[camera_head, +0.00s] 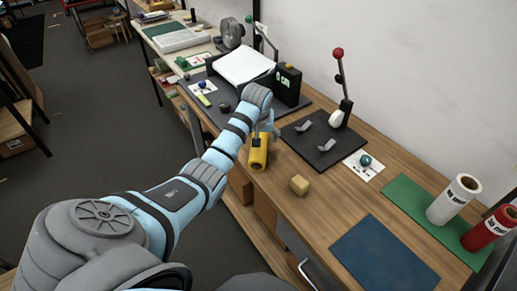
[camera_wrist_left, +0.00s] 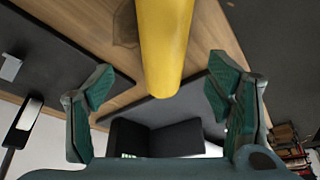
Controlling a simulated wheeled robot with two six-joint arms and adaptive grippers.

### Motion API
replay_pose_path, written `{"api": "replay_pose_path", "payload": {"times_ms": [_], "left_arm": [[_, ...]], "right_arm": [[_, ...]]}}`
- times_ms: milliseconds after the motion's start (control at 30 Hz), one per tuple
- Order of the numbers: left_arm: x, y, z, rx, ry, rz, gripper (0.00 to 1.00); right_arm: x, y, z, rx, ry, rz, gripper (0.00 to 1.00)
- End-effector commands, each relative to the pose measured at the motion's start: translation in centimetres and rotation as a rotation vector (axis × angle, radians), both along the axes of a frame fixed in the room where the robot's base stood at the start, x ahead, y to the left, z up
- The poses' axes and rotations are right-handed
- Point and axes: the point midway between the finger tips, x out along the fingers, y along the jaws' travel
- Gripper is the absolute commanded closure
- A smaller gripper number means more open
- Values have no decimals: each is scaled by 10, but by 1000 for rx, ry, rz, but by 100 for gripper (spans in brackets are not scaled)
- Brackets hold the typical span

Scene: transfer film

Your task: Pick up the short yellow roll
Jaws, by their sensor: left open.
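The short yellow roll (camera_head: 258,153) lies on the wooden workbench near its front edge in the head view. In the left wrist view the yellow roll (camera_wrist_left: 165,45) comes down from the top, between the open fingers. My left gripper (camera_wrist_left: 160,105) is open, with a green-padded finger on each side of the roll and a gap to both. In the head view my left gripper (camera_head: 266,132) is just behind the roll, partly hidden by my arm. My right gripper is in neither view.
A yellowish block (camera_head: 299,185) sits right of the roll. A dark plate with a red-knobbed lever (camera_head: 320,140) lies behind. A blue mat (camera_head: 384,254) is at front right. White (camera_head: 453,200) and red (camera_head: 490,229) rolls stand on a green mat (camera_head: 412,203).

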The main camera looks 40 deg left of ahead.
Motion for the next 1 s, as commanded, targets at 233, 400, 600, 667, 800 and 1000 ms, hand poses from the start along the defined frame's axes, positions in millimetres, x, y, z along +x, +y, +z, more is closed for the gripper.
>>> {"api": "replay_pose_path", "payload": {"times_ms": [233, 400, 600, 667, 800, 1000], "left_arm": [[8, 10, -36, 0, 1, -1, 26], [16, 17, -63, 0, 0, -2, 26], [17, 18, -63, 1, -2, -3, 26], [17, 18, -63, 1, -2, -3, 34], [17, 18, -63, 1, -2, -3, 57], [17, 18, -63, 1, -2, -3, 89]], "right_arm": [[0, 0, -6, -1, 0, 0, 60], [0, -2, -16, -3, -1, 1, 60], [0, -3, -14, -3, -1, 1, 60], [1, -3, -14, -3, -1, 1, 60], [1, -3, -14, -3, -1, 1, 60], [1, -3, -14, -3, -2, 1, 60]]}}
